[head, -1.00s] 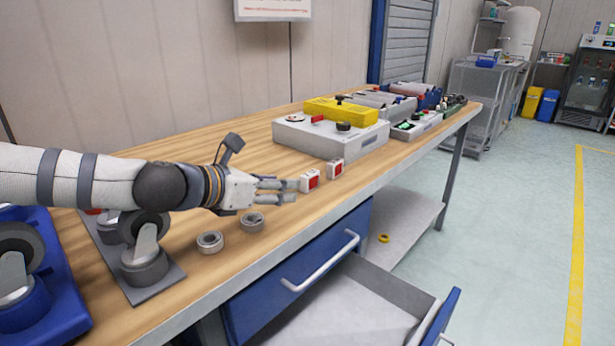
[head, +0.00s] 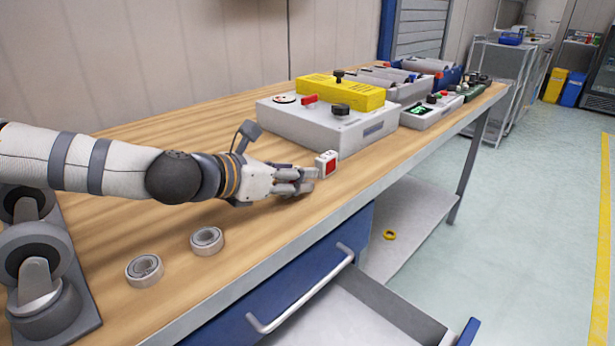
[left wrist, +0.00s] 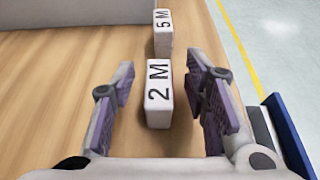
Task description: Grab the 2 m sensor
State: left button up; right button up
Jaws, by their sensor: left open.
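The 2 m sensor is a small white block marked "2 M" (left wrist: 158,95). In the left wrist view it stands upright on the bench between the two open fingers of my left gripper, with gaps on both sides. In the head view my left gripper (head: 303,180) is low over the bench and its fingers hide most or all of that block. A similar block marked "5 M" (left wrist: 163,35) stands just beyond it; in the head view this white block shows a red face (head: 327,164). My right gripper is not in view.
A grey box with a yellow top (head: 340,92) stands behind the blocks on the wooden bench. Two tape rolls (head: 145,270) (head: 207,240) lie nearer. The bench's front edge is close to the gripper. A drawer (head: 375,310) hangs open below.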

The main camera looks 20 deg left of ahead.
pick_arm(q)
jog(key=shift+x, duration=0.9)
jog(key=shift+s+a+r, duration=0.2)
jog(key=shift+s+r, duration=0.15)
jog(key=shift+s, duration=0.15)
jog(key=shift+c, duration=1.4)
jog(key=shift+s, duration=0.15)
jog(key=c, duration=0.4)
jog(key=shift+f, duration=0.1)
grip_shut()
